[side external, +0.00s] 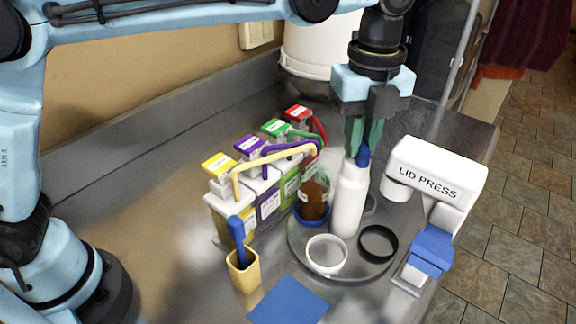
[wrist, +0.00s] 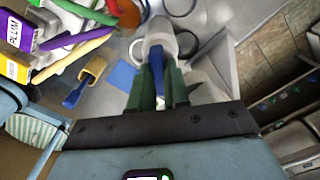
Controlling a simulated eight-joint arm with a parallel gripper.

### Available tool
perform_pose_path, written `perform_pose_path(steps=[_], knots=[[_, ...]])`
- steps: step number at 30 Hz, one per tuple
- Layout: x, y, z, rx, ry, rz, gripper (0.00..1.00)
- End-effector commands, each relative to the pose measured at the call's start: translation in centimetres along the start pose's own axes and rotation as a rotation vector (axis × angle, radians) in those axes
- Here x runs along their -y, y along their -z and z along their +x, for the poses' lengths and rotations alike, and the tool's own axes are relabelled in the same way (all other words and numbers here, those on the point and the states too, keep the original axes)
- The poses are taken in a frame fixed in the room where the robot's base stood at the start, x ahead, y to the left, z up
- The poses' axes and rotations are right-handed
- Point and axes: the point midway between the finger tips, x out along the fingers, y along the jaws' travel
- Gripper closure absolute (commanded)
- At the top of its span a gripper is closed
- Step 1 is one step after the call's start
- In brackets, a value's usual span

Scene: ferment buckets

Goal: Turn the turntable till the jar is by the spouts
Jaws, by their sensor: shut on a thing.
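The round grey turntable (side external: 346,269) lies on the steel counter. A jar (side external: 314,200) with brown contents sits in a blue ring at its left edge, next to the dispensers and close under the spout ends (side external: 316,147). A tall white bottle-shaped piece (side external: 349,200) with a blue top stands upright at the turntable, right of the jar; it also shows in the wrist view (wrist: 158,40). My gripper (side external: 363,150) points down with its green fingers shut on the blue top (wrist: 157,72). The fingers partly hide that top.
A row of labelled dispensers (side external: 265,195) stands left of the turntable. A white ring (side external: 326,270) and a black ring (side external: 378,257) are on the turntable. The lid press (side external: 430,172) stands close on the right. A yellow cup (side external: 243,272) and blue mat (side external: 289,302) lie in front.

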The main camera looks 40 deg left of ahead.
Motion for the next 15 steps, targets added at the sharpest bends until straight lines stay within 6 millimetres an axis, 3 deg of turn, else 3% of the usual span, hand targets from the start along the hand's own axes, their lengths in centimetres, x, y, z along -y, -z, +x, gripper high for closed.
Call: perform_pose_path(steps=[15], knots=[[0.03, 0.05, -0.11, -0.002, 0.002, 0.099, 1.00]])
